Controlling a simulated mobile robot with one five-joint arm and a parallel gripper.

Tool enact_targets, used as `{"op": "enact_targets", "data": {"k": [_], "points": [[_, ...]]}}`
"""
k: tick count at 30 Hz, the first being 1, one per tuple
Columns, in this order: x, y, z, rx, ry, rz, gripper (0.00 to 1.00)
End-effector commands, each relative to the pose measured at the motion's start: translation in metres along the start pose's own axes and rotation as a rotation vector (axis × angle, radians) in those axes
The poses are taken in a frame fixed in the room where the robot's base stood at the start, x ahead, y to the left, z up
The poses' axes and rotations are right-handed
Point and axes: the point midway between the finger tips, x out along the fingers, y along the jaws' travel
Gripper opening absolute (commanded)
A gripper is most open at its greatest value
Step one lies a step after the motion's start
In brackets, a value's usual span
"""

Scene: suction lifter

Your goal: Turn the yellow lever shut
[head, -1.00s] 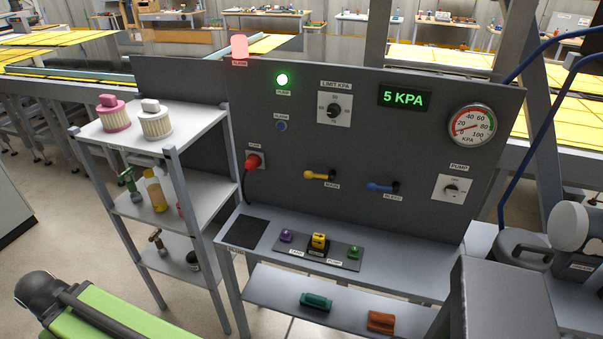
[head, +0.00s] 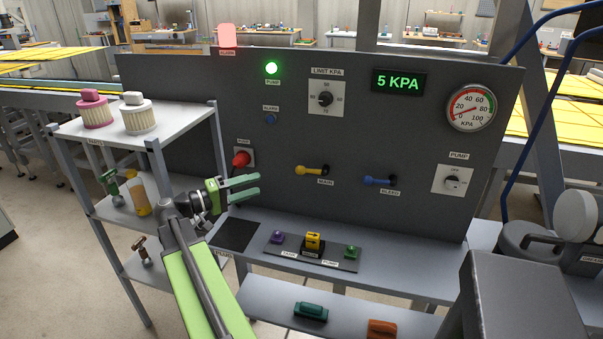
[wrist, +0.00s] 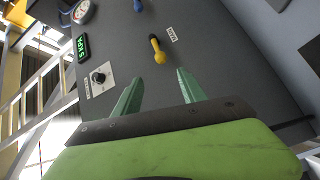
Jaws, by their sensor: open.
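The yellow lever (head: 312,170) is on the grey panel, above the label MAIN. It lies roughly level, its pivot at the right end. In the wrist view the yellow lever (wrist: 157,48) shows beyond the fingertips, between and ahead of them. My gripper (head: 252,187) is open and empty, left of the lever and a little lower in the head view, apart from it. In the wrist view my gripper (wrist: 160,78) has its two green fingers spread.
The display (head: 399,82) reads 5 KPA and the green pump lamp (head: 271,68) is lit. A shelf rack (head: 130,140) stands left; a bench with small valve blocks (head: 312,243) is below.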

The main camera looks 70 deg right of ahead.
Motion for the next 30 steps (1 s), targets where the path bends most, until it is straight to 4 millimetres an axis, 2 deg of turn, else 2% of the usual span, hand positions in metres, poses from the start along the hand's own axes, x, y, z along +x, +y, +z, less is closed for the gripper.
{"op": "enact_targets", "data": {"k": [5, 18, 24, 30], "points": [[0.032, 0.000, 0.001, -0.001, -0.003, -0.001, 0.49], [0.138, -0.001, -0.001, -0.001, -0.001, -0.003, 0.49], [0.164, -0.001, -0.001, -0.001, 0.000, -0.003, 0.49], [0.169, -0.001, -0.001, -0.001, 0.003, -0.004, 0.49]]}}
